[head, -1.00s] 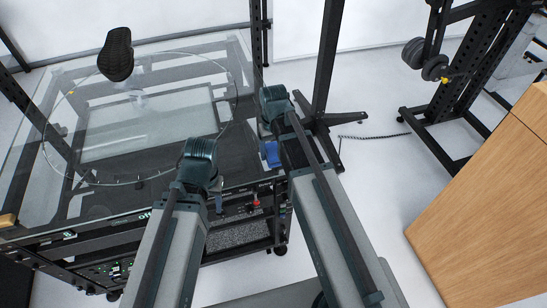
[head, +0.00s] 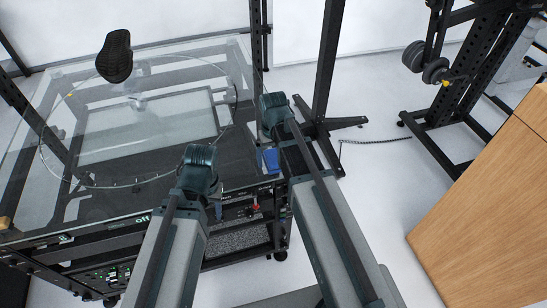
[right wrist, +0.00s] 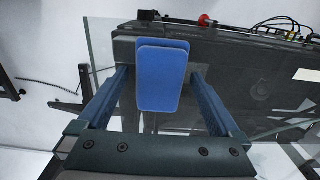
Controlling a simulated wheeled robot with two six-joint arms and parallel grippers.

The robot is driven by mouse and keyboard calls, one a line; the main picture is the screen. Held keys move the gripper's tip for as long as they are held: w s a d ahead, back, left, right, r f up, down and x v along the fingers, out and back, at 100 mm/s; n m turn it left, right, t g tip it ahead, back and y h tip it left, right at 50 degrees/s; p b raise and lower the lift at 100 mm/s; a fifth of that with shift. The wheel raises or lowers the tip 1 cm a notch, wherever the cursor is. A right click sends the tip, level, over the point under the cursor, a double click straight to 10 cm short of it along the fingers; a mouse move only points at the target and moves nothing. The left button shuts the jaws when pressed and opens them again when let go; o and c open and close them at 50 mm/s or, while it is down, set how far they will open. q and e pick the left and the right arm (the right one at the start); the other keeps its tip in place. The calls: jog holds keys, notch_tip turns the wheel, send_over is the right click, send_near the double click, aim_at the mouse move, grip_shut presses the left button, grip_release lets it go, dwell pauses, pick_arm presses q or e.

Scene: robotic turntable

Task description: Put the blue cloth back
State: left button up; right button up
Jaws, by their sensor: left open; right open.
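The blue cloth (head: 271,160) shows as a small blue patch at the right edge of the glass-topped turntable (head: 100,208), beside my right arm. In the right wrist view the cloth (right wrist: 162,75) is a blue rounded block shape at the table's edge. My right gripper (right wrist: 158,92) is open, with one finger on each side of the cloth in the picture and visible gaps on both sides. I cannot tell how far the cloth is in depth. My left gripper (head: 216,207) is mostly hidden below its teal wrist, over the front edge of the turntable, and appears empty.
A black brush-like object (head: 115,55) is at the table's far left. A red knob (head: 254,209) sits on the front panel. A black upright post (head: 325,70) stands right of the table.

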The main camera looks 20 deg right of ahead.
aim_at(273, 156)
notch_tip(273, 156, up, 12)
jog(key=p, duration=1.2)
jog(key=s+a+n+h, duration=0.1)
jog(key=s+a+n, duration=0.2)
jog(key=s+a, duration=0.7)
jog(key=s, duration=0.4)
jog(key=shift+s+a+r, duration=0.2)
jog(key=shift+a, duration=0.05)
